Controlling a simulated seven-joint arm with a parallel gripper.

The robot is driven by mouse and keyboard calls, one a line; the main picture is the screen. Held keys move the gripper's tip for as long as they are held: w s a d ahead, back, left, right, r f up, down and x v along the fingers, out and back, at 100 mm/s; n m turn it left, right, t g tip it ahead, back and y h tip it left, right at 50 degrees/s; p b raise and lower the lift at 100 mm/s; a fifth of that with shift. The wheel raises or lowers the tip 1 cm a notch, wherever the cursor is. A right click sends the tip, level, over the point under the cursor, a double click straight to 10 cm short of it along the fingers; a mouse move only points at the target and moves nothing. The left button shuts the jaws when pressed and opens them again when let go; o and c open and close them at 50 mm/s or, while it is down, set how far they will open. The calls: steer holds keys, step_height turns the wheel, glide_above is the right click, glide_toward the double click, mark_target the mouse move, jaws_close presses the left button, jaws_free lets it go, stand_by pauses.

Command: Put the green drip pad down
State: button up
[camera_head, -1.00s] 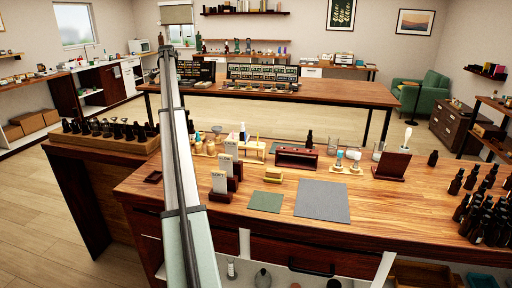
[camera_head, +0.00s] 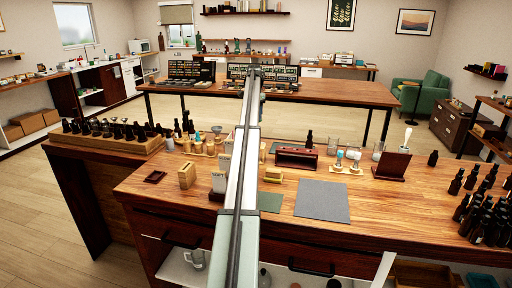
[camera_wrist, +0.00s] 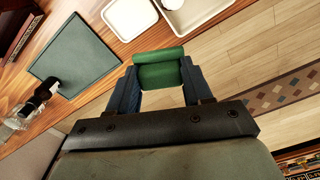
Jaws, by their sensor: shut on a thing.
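In the wrist view my gripper (camera_wrist: 160,88) is shut on a green piece, the green drip pad (camera_wrist: 160,72), which spans the space between the two dark blue fingers. It is held in front of the wrist, with wooden floor and a table edge behind it in the picture. I cannot tell its height above the table. In the head view my arm reaches up the middle of the picture; the fingers and the held pad cannot be made out there.
The wrist view shows a dark mat (camera_wrist: 80,50), a dark bottle (camera_wrist: 42,92) at its edge and white trays (camera_wrist: 128,15). In the head view a flat green mat (camera_head: 270,202) and a grey mat (camera_head: 322,201) lie on the front table. Several bottles (camera_head: 480,210) stand right.

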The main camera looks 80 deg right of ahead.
steer(key=s+a+n, duration=0.2)
steer(key=a+n, duration=0.2)
steer(key=a, duration=0.2)
steer(key=shift+n, duration=0.3)
steer(key=shift+s+a+f, duration=0.1)
steer(key=shift+f, duration=4.9)
steer(key=shift+f, duration=0.1)
steer(key=o, duration=0.8)
step_height(320, 180, up, 12)
steer(key=shift+r, duration=0.15)
